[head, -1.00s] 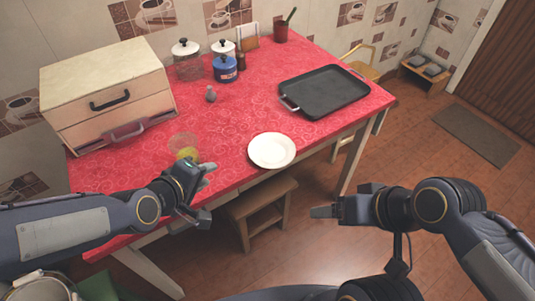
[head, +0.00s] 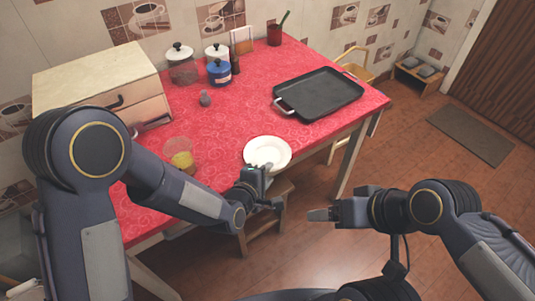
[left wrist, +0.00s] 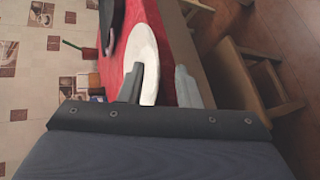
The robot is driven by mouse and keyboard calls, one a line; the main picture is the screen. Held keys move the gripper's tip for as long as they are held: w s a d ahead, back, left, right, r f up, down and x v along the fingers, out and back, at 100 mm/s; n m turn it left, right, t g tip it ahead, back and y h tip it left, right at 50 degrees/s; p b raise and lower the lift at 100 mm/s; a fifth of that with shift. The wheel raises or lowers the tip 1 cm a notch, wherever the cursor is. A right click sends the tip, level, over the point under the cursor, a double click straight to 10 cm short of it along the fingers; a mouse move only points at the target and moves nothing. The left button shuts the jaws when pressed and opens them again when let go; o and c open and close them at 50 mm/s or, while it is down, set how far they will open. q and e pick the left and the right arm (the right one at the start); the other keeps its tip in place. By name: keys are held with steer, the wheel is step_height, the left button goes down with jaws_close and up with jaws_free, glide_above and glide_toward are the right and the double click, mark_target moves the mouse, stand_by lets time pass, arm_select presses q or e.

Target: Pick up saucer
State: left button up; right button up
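The white saucer (head: 262,150) lies on the red-covered table at its front edge. My left gripper (head: 273,186) is at the saucer's near rim, with one finger over the saucer and the other lower, off the table edge. In the left wrist view the saucer (left wrist: 149,55) shows edge-on between the open fingers of the left gripper (left wrist: 160,75), with a gap towards the right finger. Any contact with the left finger is unclear. My right gripper (head: 322,215) is over the floor, away from the table; its fingers are seen side-on.
A glass with yellow contents (head: 180,160) stands left of the saucer, near my left arm. A black tray (head: 320,92) lies behind right. A bread box (head: 100,80), lidded jars and a blue pot (head: 220,72) stand behind. A wooden stool (head: 262,225) is below the table edge.

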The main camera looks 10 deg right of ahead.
arm_select(q)
steer(key=shift+w+d+f, duration=0.2)
steer(key=shift+w+d, duration=0.1)
steer(key=shift+w, duration=0.05)
jaws_close()
steer(key=shift+r, duration=0.1)
